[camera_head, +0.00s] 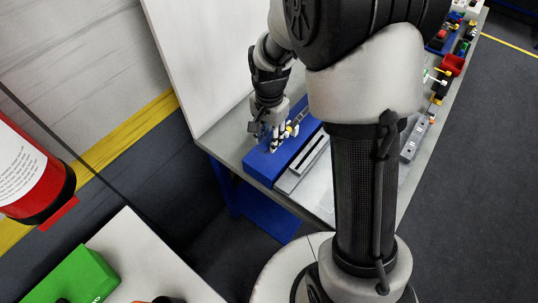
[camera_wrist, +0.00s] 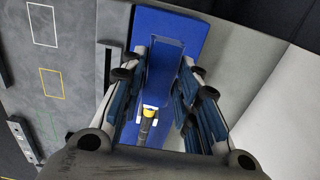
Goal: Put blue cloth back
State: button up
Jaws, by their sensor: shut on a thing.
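In the wrist view a blue surface (camera_wrist: 165,68) with a darker, recess-like rectangle shows between and beyond my fingers (camera_wrist: 163,75). The exact contact is hidden. A small yellow-and-black piece (camera_wrist: 148,119) shows between the fingers, nearer the palm.
The grey bench (camera_head: 234,145) has a white panel (camera_head: 200,60) along its back left. Grey slotted bars (camera_head: 304,163) lie right of the blue piece. Red bins (camera_head: 451,65) and small parts stand at the far right. A fire extinguisher (camera_head: 30,172) and green box (camera_head: 78,277) are at left.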

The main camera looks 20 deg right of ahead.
aim_at(269, 160)
notch_tip(269, 160, down, 8)
jog(key=shift+f+b, duration=0.2)
jog(key=shift+b, duration=0.6)
jog(key=shift+f, duration=0.2)
jog(key=o, duration=0.9)
jog(key=shift+o, duration=0.2)
jog(key=shift+r, duration=0.15)
